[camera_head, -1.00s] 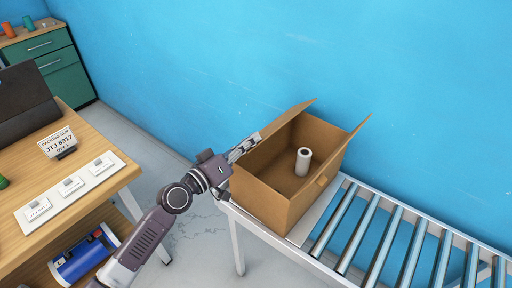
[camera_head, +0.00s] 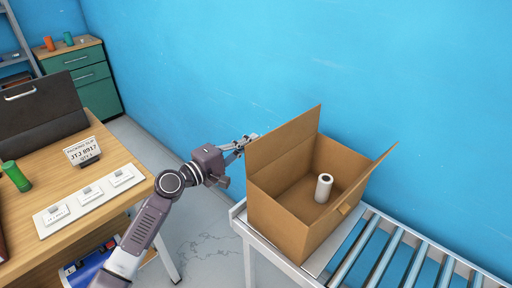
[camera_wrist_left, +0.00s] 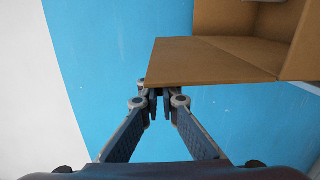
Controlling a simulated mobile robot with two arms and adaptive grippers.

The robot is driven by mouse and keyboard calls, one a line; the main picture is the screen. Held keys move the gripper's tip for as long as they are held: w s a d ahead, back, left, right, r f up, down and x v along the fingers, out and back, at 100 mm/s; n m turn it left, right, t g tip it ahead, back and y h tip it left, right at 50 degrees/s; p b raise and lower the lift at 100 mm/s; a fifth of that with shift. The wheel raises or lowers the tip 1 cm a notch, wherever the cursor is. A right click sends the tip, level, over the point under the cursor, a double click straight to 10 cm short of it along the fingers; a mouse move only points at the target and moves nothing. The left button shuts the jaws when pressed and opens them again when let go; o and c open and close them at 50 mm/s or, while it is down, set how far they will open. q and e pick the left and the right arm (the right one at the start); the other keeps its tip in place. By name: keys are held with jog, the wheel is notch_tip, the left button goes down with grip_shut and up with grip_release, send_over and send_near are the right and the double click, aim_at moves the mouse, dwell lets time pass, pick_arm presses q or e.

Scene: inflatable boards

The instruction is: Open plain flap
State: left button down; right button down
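An open brown cardboard box (camera_head: 282,228) stands at the near end of a roller conveyor. Its plain left flap (camera_head: 285,145) stands up steeply from the left wall. A second flap (camera_head: 372,178) on the right side leans outward. A white roll (camera_head: 323,188) stands upright inside the box. My left gripper (camera_head: 246,142) is just outside the left flap, near its outer side. In the left wrist view the gripper (camera_wrist_left: 157,105) has its fingers together at the corner of the brown flap (camera_wrist_left: 215,62), with nothing seen between them. I cannot tell whether they touch it. My right gripper is not in view.
The conveyor (camera_head: 395,250) runs to the lower right. A blue wall (camera_head: 400,60) is close behind the box. A wooden desk (camera_head: 110,165) at the left holds white cards, a packing slip sign (camera_head: 83,151) and a green cylinder (camera_head: 17,176). Floor is clear between desk and conveyor.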

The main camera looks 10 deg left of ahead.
pick_arm(q)
jog(key=shift+w+a+f+n, duration=0.3)
jog(key=shift+w+a+n, duration=0.35)
jog(key=shift+n, duration=0.35)
jog(key=c, duration=2.2)
grip_release()
jog(key=shift+o, duration=0.2)
jog(key=shift+s+a, duration=0.15)
jog(key=v, duration=1.2)
jog(key=shift+f, duration=0.1)
